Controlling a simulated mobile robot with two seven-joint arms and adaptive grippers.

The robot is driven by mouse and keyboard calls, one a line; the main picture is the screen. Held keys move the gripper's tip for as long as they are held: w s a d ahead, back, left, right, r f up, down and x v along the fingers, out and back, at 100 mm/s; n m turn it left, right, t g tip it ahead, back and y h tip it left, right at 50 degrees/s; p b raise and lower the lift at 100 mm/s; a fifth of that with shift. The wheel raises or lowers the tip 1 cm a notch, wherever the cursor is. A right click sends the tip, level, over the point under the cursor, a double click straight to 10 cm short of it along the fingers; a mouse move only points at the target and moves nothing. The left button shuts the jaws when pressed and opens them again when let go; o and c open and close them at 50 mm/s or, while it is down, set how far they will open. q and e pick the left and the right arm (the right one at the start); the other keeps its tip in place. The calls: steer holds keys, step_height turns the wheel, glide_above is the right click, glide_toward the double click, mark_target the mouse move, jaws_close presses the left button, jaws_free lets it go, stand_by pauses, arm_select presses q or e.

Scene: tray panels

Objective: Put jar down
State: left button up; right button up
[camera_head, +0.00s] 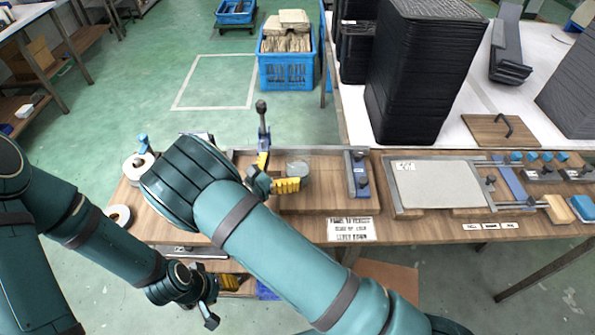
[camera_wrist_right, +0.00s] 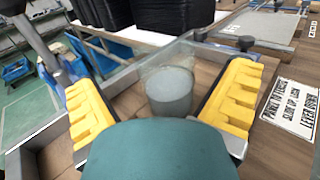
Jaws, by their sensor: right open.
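A clear glass jar (camera_head: 298,167) with a greyish body stands on the wooden bench fixture. It shows also in the right wrist view (camera_wrist_right: 170,90), between the two spread yellow fingers and apart from both. My right gripper (camera_head: 273,172) is open beside the jar, with its yellow fingers on either side of it. My left gripper (camera_head: 222,285) hangs low in front of the bench's edge, with a little yellow showing. Its fingers are mostly hidden, so its opening is unclear.
A black-knobbed lever (camera_head: 262,125) rises behind the right gripper. A printed sign (camera_head: 351,229) lies at the bench's front edge. A grey panel (camera_head: 438,184) lies to the right. Tall stacks of black trays (camera_head: 420,75) stand on the white table behind. White tape rolls (camera_head: 138,168) sit left.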

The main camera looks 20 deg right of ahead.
mark_target(306, 153)
steer(key=x, duration=0.5)
steer(key=shift+s+d, duration=0.15)
steer(key=c, duration=1.3)
steer(key=shift+o, duration=0.2)
